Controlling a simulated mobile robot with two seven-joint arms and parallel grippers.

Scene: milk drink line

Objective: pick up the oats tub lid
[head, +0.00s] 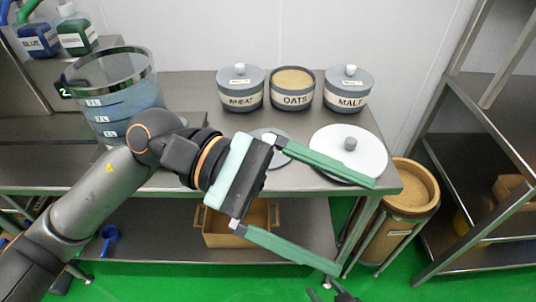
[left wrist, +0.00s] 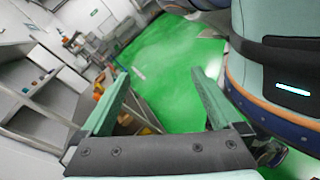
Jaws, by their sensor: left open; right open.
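The oats tub (head: 292,90) stands without a lid at the back of the steel table, and its pale contents show. A grey round lid (head: 283,163) lies on the table in front of it, mostly hidden behind my left gripper; it seems to be the oats tub lid. My left gripper (head: 356,228) is open and empty, its fingers reaching right across the table's front edge. Its fingers also show parted in the left wrist view (left wrist: 158,75), with floor and shelving beyond. Only small dark parts of my right gripper (head: 330,296) show at the bottom edge; it is open.
Lidded wheat (head: 240,90) and malt (head: 348,90) tubs flank the oats tub. A large white lid (head: 368,158) lies at the table's right. A clear measuring vessel (head: 125,95) stands left. A barrel (head: 410,190) stands beside the table. A wooden crate (head: 225,238) sits on the lower shelf.

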